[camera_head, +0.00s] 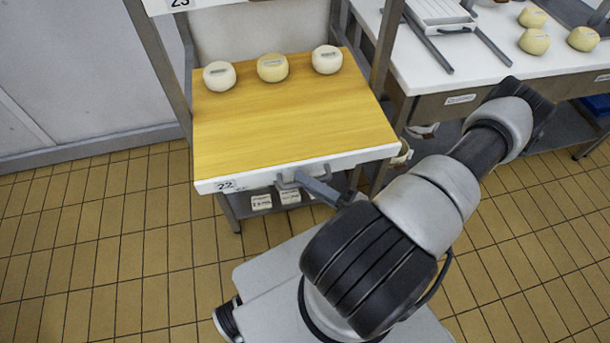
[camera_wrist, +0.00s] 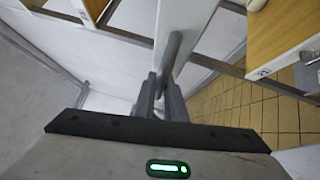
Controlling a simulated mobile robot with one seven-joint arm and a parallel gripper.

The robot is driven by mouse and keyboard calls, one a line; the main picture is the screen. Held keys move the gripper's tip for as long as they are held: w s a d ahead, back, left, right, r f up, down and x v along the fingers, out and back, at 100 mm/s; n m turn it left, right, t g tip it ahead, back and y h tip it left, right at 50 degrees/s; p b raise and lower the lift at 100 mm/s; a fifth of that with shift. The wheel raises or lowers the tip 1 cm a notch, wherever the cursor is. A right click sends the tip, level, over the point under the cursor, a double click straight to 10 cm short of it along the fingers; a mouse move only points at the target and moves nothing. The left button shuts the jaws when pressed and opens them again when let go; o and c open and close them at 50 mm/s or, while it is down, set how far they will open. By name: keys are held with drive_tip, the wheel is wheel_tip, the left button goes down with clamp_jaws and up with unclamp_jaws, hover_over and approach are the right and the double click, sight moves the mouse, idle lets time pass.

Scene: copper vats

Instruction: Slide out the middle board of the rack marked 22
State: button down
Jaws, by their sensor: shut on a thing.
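The rack marked 22 holds a wooden board (camera_head: 290,115) with a white front edge, a "22" label (camera_head: 225,185) and a grey handle (camera_head: 286,182). Three pale round cheeses stand along its back: left (camera_head: 219,76), middle (camera_head: 272,67) and right (camera_head: 327,59). My gripper (camera_head: 312,185) is at the front edge, its fingers at the handle. In the wrist view my gripper (camera_wrist: 161,92) is shut on a grey bar handle (camera_wrist: 173,52) on a white front (camera_wrist: 180,22). The board's underside is hidden.
Another white front marked 23 (camera_head: 179,3) is above. Small labelled items (camera_head: 262,201) sit below the board. Tiled floor (camera_head: 90,230) is clear at left.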

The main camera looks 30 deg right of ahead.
drive_tip(key=c, duration=1.8)
unclamp_jaws()
drive_tip(key=v, duration=1.7)
drive_tip(key=shift+s+d+r+b, duration=0.1)
drive_tip(key=shift+s+d+b, duration=0.1)
drive_tip(key=shift+b, duration=0.1)
